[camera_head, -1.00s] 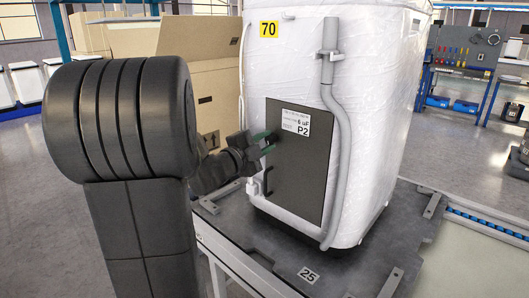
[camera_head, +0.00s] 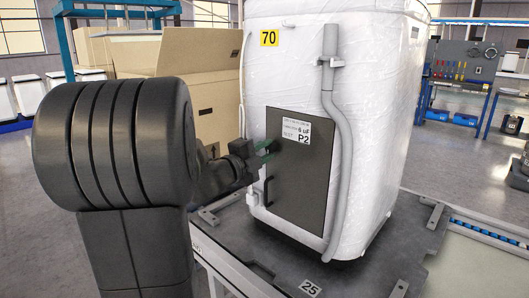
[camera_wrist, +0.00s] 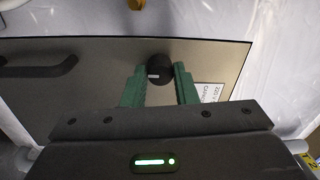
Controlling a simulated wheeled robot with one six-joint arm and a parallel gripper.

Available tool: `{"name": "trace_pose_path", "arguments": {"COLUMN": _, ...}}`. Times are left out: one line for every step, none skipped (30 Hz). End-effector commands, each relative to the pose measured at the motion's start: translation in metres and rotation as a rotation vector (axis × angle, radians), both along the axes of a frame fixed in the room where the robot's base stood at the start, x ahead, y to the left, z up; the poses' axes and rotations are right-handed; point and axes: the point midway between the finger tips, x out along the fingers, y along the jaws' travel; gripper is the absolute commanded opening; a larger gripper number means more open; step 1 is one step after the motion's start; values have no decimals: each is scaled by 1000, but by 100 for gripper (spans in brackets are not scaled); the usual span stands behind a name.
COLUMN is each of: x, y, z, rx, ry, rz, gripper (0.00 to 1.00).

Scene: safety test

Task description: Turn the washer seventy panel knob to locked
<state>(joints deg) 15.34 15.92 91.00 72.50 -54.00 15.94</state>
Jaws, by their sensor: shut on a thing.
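The washer (camera_head: 375,120), wrapped in white film with a yellow "70" tag (camera_head: 269,38), stands on a dark pallet plate. Its dark front panel (camera_head: 300,190) bears a white label, "P2", and a black bar handle (camera_head: 268,191). My gripper (camera_head: 266,149) reaches the panel's left part from the left. In the wrist view, the green fingers of my gripper (camera_wrist: 160,72) are shut on the round black knob (camera_wrist: 158,75), one on each side. A short pale mark shows on the knob's face. The locked marking cannot be made out. In the head view the knob is hidden.
A grey hose (camera_head: 340,130) runs down the washer's front, right of the panel. The bar handle also shows left of the knob in the wrist view (camera_wrist: 40,67). Cardboard boxes (camera_head: 190,80) stand behind my arm. A conveyor (camera_head: 480,235) lies at right.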

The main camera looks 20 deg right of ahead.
Motion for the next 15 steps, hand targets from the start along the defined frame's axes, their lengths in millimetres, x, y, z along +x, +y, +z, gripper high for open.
{"name": "trace_pose_path", "arguments": {"x": 0, "y": 0, "z": 0, "rx": 1, "ry": 0, "rz": -1, "gripper": 32}}
{"name": "trace_pose_path", "arguments": {"x": 0, "y": 0, "z": 0, "rx": 1, "ry": 0, "rz": -1, "gripper": 38}}
{"name": "trace_pose_path", "arguments": {"x": 0, "y": 0, "z": 0, "rx": 1, "ry": 0, "rz": -1, "gripper": 46}}
{"name": "trace_pose_path", "arguments": {"x": 0, "y": 0, "z": 0, "rx": 1, "ry": 0, "rz": -1, "gripper": 48}}
{"name": "trace_pose_path", "arguments": {"x": 0, "y": 0, "z": 0, "rx": 1, "ry": 0, "rz": 0, "gripper": 48}}
{"name": "trace_pose_path", "arguments": {"x": 0, "y": 0, "z": 0, "rx": 0, "ry": 0, "rz": 0, "gripper": 48}}
{"name": "trace_pose_path", "arguments": {"x": 0, "y": 0, "z": 0, "rx": 0, "ry": 0, "rz": 0, "gripper": 48}}
{"name": "trace_pose_path", "arguments": {"x": 0, "y": 0, "z": 0, "rx": 0, "ry": 0, "rz": 0, "gripper": 48}}
{"name": "trace_pose_path", "arguments": {"x": 0, "y": 0, "z": 0, "rx": 0, "ry": 1, "rz": 0, "gripper": 48}}
{"name": "trace_pose_path", "arguments": {"x": 0, "y": 0, "z": 0, "rx": 0, "ry": 1, "rz": 0, "gripper": 48}}
{"name": "trace_pose_path", "arguments": {"x": 0, "y": 0, "z": 0, "rx": 0, "ry": 1, "rz": 0, "gripper": 48}}
{"name": "trace_pose_path", "arguments": {"x": 0, "y": 1, "z": 0, "rx": 0, "ry": 1, "rz": 0, "gripper": 48}}
{"name": "trace_pose_path", "arguments": {"x": -1, "y": 1, "z": 0, "rx": 0, "ry": 1, "rz": 0, "gripper": 48}}
{"name": "trace_pose_path", "arguments": {"x": -1, "y": 3, "z": 0, "rx": 0, "ry": 1, "rz": 0, "gripper": 48}}
{"name": "trace_pose_path", "arguments": {"x": -2, "y": 6, "z": 0, "rx": 0, "ry": 0, "rz": 1, "gripper": 48}}
